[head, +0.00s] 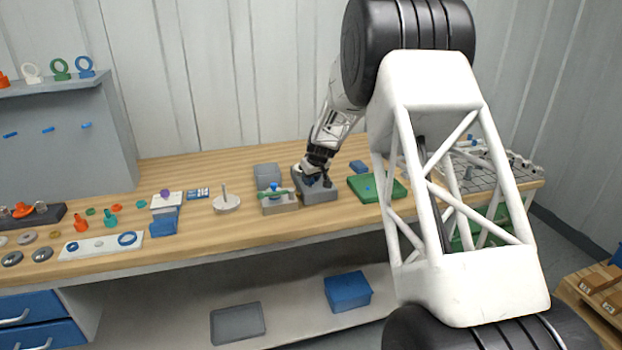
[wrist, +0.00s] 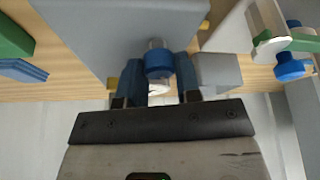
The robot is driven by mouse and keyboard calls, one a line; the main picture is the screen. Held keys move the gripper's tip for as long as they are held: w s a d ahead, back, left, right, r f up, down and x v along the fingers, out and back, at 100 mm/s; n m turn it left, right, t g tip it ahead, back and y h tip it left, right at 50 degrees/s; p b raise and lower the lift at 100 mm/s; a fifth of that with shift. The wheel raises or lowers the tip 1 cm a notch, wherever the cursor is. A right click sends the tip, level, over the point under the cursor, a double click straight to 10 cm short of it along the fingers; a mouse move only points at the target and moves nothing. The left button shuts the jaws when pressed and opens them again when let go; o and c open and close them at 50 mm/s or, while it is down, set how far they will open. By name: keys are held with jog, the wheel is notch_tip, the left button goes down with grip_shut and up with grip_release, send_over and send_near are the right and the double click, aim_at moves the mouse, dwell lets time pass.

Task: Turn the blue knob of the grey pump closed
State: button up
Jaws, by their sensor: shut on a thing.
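The grey pump (head: 322,196) stands on the wooden bench, right of the middle in the head view. In the wrist view its grey body (wrist: 95,35) fills the upper middle. The blue knob (wrist: 159,62) sits on a short pale stem between my fingers. My gripper (wrist: 158,80) is shut on the knob, one dark blue finger on each side. In the head view my gripper (head: 317,176) comes down onto the pump from above and hides the knob.
A grey unit with a green lever (head: 275,193) stands just left of the pump. A green board (head: 372,188) and a small blue block (head: 358,167) lie to the right. A disc with an upright rod (head: 226,204) stands farther left. A metal rack (head: 485,170) is at far right.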

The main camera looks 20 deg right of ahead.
jog(key=shift+m, duration=0.4)
jog(key=shift+m+h, duration=1.1)
jog(key=shift+m, duration=1.5)
jog(key=o, duration=0.9)
jog(key=shift+a+r, duration=0.1)
jog(key=v, duration=0.7)
jog(key=shift+s+r, duration=0.2)
jog(key=shift+r, duration=0.1)
